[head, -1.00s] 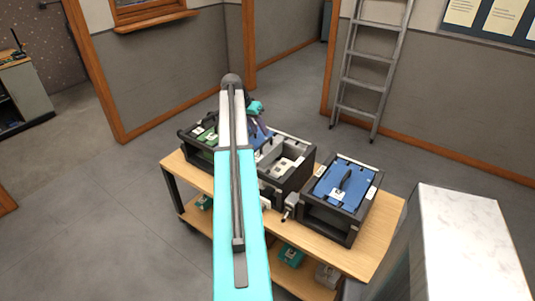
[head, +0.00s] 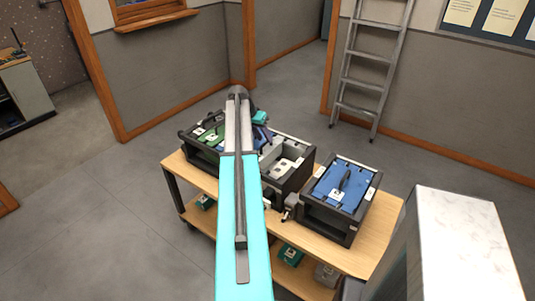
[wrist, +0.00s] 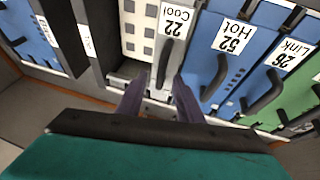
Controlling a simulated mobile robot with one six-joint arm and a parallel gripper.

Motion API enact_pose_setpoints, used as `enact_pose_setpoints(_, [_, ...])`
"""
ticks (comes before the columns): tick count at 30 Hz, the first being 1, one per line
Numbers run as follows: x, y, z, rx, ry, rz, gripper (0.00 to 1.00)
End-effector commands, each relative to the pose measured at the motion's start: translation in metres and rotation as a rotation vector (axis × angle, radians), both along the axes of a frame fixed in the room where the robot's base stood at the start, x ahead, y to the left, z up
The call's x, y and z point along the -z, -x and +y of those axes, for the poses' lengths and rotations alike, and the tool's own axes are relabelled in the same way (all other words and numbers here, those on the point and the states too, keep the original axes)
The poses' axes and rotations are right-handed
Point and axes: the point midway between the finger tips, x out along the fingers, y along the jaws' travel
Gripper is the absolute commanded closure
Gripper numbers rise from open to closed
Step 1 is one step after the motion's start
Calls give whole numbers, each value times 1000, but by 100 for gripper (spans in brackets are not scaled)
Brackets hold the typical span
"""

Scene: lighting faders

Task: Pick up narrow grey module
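My gripper (wrist: 162,82) is open. Its two purple fingers lie on either side of the near end of the grey module's handle, apart from each other. I cannot tell whether they touch it or how deep they reach.
A blue module labelled "26 Link" (wrist: 275,75) and a green module (wrist: 300,100) stand close on the right. In the head view, a separate black case (head: 330,215) with a blue top stands on the right of the wooden cart (head: 368,240). A white-topped block (head: 465,225) stands nearer.

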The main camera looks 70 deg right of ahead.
Motion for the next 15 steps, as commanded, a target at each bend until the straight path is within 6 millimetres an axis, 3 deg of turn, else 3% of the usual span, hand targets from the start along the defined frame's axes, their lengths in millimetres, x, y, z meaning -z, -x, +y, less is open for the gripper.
enact_pose_setpoints(6, [15,5,-6,1,0,1,67])
enact_pose_setpoints(15, [18,6,-6,1,0,0,67])
